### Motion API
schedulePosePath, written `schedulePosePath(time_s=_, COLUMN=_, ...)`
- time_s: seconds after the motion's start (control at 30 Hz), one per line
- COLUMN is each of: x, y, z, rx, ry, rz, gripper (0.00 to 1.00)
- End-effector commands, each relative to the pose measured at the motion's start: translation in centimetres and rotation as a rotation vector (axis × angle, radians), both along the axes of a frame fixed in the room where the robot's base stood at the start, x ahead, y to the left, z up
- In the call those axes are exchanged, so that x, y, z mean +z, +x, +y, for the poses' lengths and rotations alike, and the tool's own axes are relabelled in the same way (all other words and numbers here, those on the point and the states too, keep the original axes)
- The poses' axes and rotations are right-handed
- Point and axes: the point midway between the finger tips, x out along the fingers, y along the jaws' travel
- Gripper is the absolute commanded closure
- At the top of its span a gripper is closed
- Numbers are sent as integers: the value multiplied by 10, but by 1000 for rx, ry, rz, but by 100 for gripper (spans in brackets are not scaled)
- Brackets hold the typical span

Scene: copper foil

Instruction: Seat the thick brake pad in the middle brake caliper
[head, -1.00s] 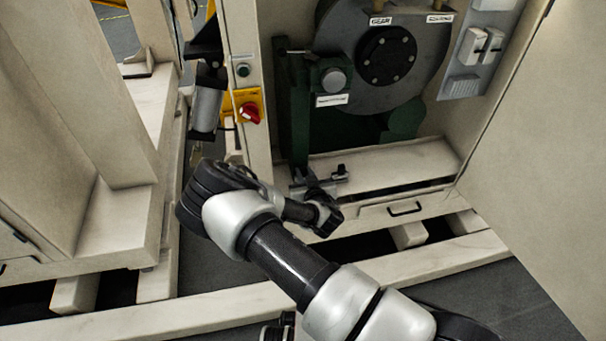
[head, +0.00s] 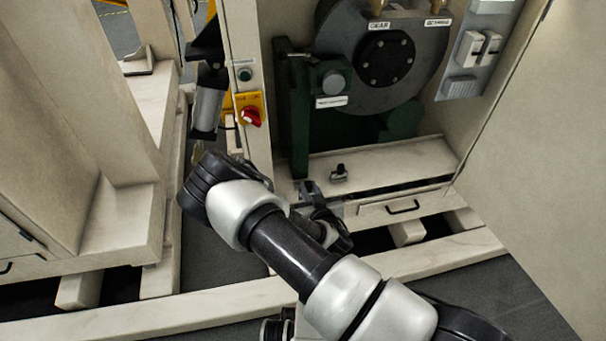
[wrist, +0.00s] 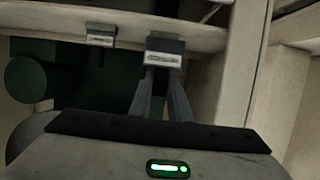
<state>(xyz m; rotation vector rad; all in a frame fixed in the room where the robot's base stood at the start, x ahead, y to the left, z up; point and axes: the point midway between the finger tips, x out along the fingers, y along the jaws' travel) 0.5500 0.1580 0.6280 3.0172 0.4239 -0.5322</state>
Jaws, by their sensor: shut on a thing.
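In the wrist view my gripper (wrist: 165,88) is shut on a dark grey block with a white label, which looks like a brake pad (wrist: 163,46). Its lettering is too small to read, so I cannot tell whether it is the thick one. A similar labelled block (wrist: 100,36) lies apart from it on the pale ledge; in the head view a small dark thing (head: 338,173) stands on that ledge. In the head view my gripper (head: 308,190) is low at the ledge's front edge, partly hidden by my arm. I cannot make out the middle caliper for certain.
A large grey disc (head: 350,35) with a black hub stands in the cabinet beside a green frame (head: 297,120). A drawer (head: 405,207) is under the pale ledge (head: 400,155). A red switch (head: 251,116) is on the left post. The ledge's right part is clear.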

Motion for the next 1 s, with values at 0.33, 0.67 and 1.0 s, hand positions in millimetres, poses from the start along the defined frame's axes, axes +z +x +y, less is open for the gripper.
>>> schedulePosePath(time_s=0.33, x=0, y=-25, z=-7, rx=0, ry=0, rz=0, gripper=100)
schedulePosePath(time_s=0.67, x=44, y=-8, z=-28, rx=-64, ry=1, rz=-6, gripper=100)
schedulePosePath(time_s=1.0, x=145, y=4, z=-93, rx=-192, ry=0, rz=-3, gripper=100)
